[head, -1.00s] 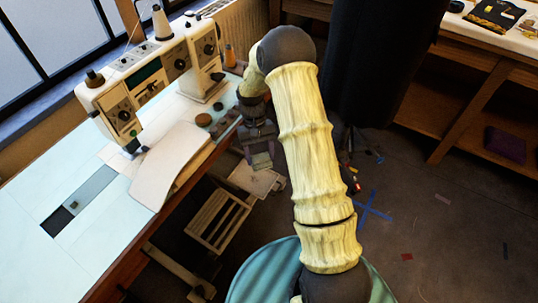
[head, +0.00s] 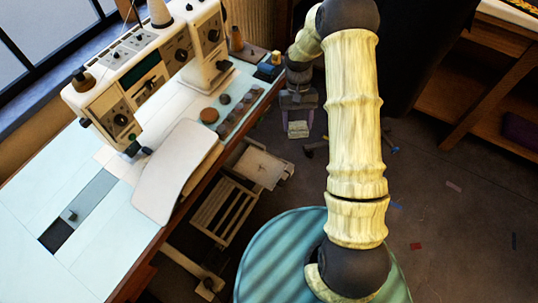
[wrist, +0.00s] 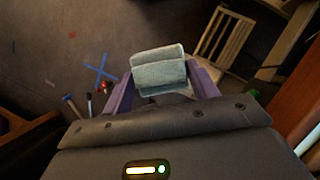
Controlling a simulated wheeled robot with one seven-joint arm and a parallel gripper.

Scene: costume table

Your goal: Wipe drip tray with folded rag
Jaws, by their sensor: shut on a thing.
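My gripper (head: 299,122) hangs over the floor gap, right of the sewing table's edge and clear of the table. It is shut on a folded pale grey-blue rag (wrist: 159,70), which shows between the purple fingers in the wrist view. In the head view the rag (head: 298,130) is a small pale patch at the fingertips, touching nothing else that I can see. I cannot pick out a drip tray for certain in either view.
A cream sewing machine (head: 150,75) stands on the pale table (head: 100,255), with a white curved board (head: 172,170) before it. Several round discs (head: 210,115) lie near the table edge. A slatted wooden chair (head: 222,208) stands below. Tools (wrist: 88,105) lie on the floor.

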